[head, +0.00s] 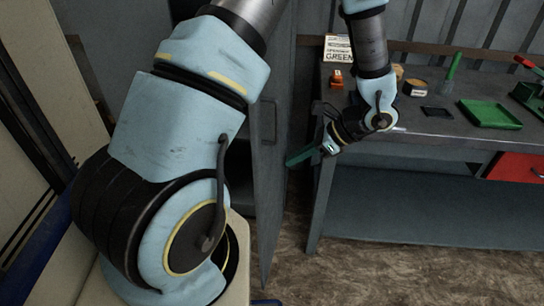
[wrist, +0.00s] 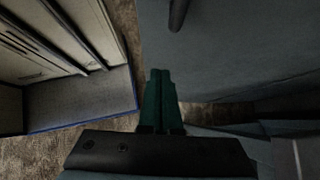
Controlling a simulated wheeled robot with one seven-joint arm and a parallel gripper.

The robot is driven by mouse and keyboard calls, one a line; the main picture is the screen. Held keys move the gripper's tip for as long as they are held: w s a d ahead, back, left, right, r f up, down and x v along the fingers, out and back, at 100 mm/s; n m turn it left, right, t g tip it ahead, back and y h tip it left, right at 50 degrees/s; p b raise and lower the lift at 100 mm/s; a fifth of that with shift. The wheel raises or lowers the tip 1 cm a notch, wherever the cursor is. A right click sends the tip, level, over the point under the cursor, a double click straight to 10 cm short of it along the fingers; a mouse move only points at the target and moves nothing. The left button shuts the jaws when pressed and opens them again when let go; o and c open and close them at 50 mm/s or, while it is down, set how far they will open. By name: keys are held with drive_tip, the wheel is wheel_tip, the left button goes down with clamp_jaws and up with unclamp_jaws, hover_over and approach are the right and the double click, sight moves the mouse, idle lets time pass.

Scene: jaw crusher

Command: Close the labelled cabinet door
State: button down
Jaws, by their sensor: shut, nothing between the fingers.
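The grey cabinet door (head: 270,190) stands open in the head view, swung out between the dark cabinet interior and the workbench. A bar handle (head: 268,120) is on its face. No label on the door is readable. My gripper (head: 290,161) has green fingers, shut and empty, just right of the door and pointing towards it. I cannot tell whether they touch it. In the wrist view the shut fingers (wrist: 160,73) are near a broad grey panel (wrist: 240,50), apparently the door, with a dark handle (wrist: 178,15) at the top. My arm hides much of the cabinet.
A workbench (head: 420,215) stands right of the door, with a green tray (head: 489,113), a red drawer (head: 515,167) and small items. A sign reading GREEN (head: 338,48) stands at its back. Brown floor (head: 350,270) is clear in front.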

sight(262, 166)
drive_tip(key=shift+w+a+f+p, duration=0.3)
drive_tip(key=shift+a, duration=0.65)
drive_tip(key=shift+w+a+f+p, duration=0.3)
drive_tip(key=shift+a, duration=0.6)
drive_tip(key=shift+w+a+f+p, duration=0.3)
drive_tip(key=shift+a, duration=0.65)
